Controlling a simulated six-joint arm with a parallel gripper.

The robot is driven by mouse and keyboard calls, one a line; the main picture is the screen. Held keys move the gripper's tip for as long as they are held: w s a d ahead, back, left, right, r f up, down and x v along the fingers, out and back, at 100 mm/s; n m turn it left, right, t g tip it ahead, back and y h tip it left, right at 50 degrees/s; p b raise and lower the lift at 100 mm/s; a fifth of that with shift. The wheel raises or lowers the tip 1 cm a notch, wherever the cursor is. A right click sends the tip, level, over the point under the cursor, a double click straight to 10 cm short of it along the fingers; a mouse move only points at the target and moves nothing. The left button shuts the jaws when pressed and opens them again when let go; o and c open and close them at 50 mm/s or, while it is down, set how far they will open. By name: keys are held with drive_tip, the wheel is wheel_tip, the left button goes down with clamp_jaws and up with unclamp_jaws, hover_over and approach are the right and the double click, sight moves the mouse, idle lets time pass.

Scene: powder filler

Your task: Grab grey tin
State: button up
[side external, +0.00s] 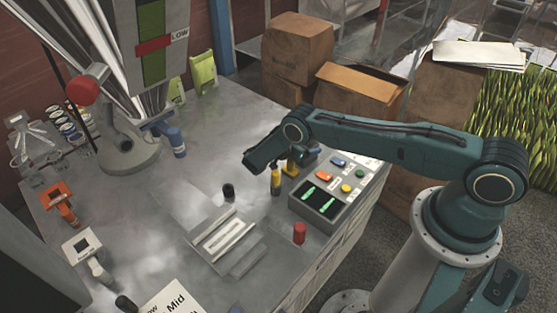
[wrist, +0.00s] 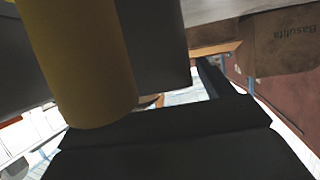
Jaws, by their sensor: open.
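A small light-grey cylinder (side external: 101,271), which may be the grey tin, stands at the left front of the bench beside a white scale-like device (side external: 82,246). My gripper (side external: 256,160) is above the bench near its right side, far to the right of this cylinder and empty. Its fingers are hard to make out in the side view. In the wrist view my gripper (wrist: 190,105) shows as dark parts, with a yellow cylinder (wrist: 85,60) large and close at the upper left. The grey cylinder cannot be made out there.
A yellow cylinder (side external: 276,182) stands just below my gripper, near the button panel (side external: 325,198). An orange device (side external: 57,195) stands at the left.

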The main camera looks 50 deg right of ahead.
drive_tip(key=shift+d+f, duration=0.1)
drive_tip(key=shift+d, duration=0.3)
drive_tip(key=c, duration=1.1)
drive_tip(key=shift+r, duration=0.2)
wheel_tip(320, 180, up, 20)
drive_tip(key=shift+f, duration=0.2)
idle(0.3)
drive_tip(key=shift+r, duration=0.1)
idle(0.4)
